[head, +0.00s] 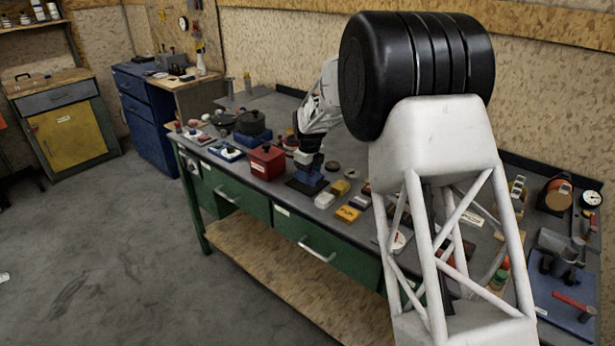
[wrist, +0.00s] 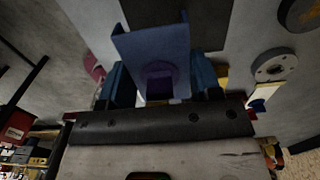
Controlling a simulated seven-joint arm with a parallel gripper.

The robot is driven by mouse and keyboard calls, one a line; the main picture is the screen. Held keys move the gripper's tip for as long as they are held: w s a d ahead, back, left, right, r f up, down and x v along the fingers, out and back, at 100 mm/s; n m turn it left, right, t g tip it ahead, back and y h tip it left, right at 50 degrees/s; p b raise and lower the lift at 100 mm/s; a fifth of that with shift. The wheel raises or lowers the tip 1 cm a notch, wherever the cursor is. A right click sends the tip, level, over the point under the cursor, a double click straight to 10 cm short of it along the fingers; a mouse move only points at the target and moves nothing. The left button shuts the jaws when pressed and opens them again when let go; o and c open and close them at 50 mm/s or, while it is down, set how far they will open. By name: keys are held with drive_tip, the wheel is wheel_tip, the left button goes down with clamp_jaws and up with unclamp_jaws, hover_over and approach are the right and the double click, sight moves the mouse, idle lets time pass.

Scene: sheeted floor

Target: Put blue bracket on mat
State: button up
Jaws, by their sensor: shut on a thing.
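A blue bracket (wrist: 152,46) is between the fingers of my gripper (wrist: 161,78), which is shut on it. In the head view the blue bracket (head: 308,178) hangs below my gripper (head: 309,160), low over the dark mat (head: 294,186) on the green workbench. The dark mat (wrist: 214,32) shows behind and to the right of the bracket in the wrist view. The bracket and gripper cover part of the mat. I cannot tell whether the bracket touches it.
A red box (head: 267,162) stands just left of the mat. Yellow blocks (head: 347,213) and other small parts lie to the right. Pots (head: 251,122) stand farther back left. My arm hides part of the right side of the bench.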

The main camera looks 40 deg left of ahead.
drive_tip(key=shift+w+a+f, duration=0.1)
drive_tip(key=shift+w+a, duration=1.1)
drive_tip(key=shift+a, duration=0.2)
drive_tip(key=shift+f, duration=1.75)
drive_tip(key=shift+f, duration=0.2)
drive_tip(key=o, duration=1.1)
drive_tip(key=shift+c, duration=0.2)
drive_tip(key=shift+r, duration=0.2)
wheel_tip(320, 180, up, 12)
